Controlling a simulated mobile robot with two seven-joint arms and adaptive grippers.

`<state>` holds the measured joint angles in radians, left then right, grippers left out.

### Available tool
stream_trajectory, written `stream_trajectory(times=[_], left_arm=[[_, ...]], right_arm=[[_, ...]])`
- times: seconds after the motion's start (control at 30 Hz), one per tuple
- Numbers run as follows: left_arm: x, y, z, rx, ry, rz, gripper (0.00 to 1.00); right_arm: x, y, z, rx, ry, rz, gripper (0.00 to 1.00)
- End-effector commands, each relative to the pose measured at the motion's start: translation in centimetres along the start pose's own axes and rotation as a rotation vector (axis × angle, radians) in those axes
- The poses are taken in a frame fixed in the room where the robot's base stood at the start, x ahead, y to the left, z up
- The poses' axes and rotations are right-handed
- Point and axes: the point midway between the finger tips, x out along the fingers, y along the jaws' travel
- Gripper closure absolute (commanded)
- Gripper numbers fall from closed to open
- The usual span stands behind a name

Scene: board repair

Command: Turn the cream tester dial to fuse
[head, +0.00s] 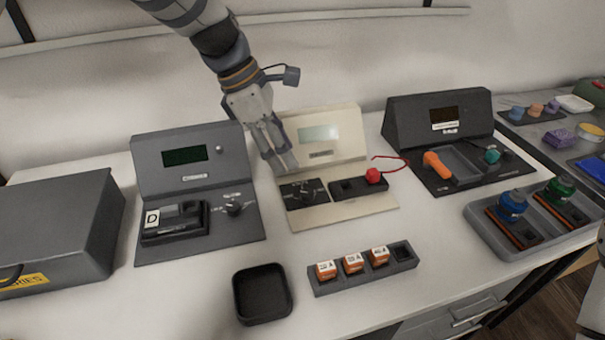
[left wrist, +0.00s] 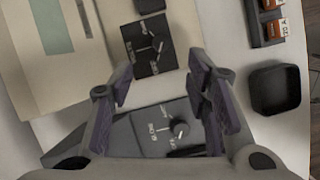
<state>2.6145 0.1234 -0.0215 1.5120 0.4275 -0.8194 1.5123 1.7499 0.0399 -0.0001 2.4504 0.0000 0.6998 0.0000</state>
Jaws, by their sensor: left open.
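The cream tester (head: 345,151) stands upright at mid table, with a small screen on its sloped back. Its dial (head: 308,193) sits on a black panel at its lower left; it also shows at the top of the left wrist view (left wrist: 154,44). The pointer and labels are too small to read surely. My left gripper (head: 280,158) is open and empty, above the cream tester's left side. In the left wrist view its fingers (left wrist: 165,95) are apart, with the grey tester's dial (left wrist: 177,129) seen between them. My right gripper is out of view.
The grey tester (head: 190,179) stands close on the left, the dark tester (head: 440,120) on the right. A red probe (head: 373,176) sits on the cream base. In front are a black tray (head: 262,315) and a fuse rack (head: 320,289).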

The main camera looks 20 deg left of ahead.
Motion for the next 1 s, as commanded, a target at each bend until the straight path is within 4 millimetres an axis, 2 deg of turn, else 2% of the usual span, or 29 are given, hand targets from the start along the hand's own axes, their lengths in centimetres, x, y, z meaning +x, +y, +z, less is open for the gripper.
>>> stream_trajectory(times=[0.03,0.1,0.2,0.33,0.5,0.77,0.93,0.97,1.0], left_arm=[[1.7,-0.1,-0.2,-0.003,0.004,-0.01,0.56],[3.7,-0.2,-0.3,-0.002,0.004,-0.012,0.56],[6.3,-0.2,-0.3,-0.002,0.004,-0.011,0.56],[8.8,-0.2,-0.2,-0.002,0.003,-0.009,0.56],[10.3,-0.1,-0.2,-0.001,0.002,-0.004,0.56],[10.4,0.0,-0.1,-0.001,0.001,-0.001,0.56],[10.4,-0.1,-0.1,-0.001,0.001,-0.002,0.94],[10.4,-0.1,-0.1,-0.001,0.001,-0.002,1.0],[10.4,-0.1,-0.1,-0.001,0.001,-0.002,1.0]], right_arm=[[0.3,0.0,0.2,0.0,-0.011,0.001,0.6],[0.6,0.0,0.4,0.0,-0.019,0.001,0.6],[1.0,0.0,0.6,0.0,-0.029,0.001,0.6],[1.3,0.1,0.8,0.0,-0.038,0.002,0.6],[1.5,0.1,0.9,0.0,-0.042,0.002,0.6],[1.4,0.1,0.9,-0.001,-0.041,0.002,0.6],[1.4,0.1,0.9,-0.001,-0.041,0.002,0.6],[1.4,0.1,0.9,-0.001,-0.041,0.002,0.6],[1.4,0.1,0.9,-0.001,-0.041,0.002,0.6]])
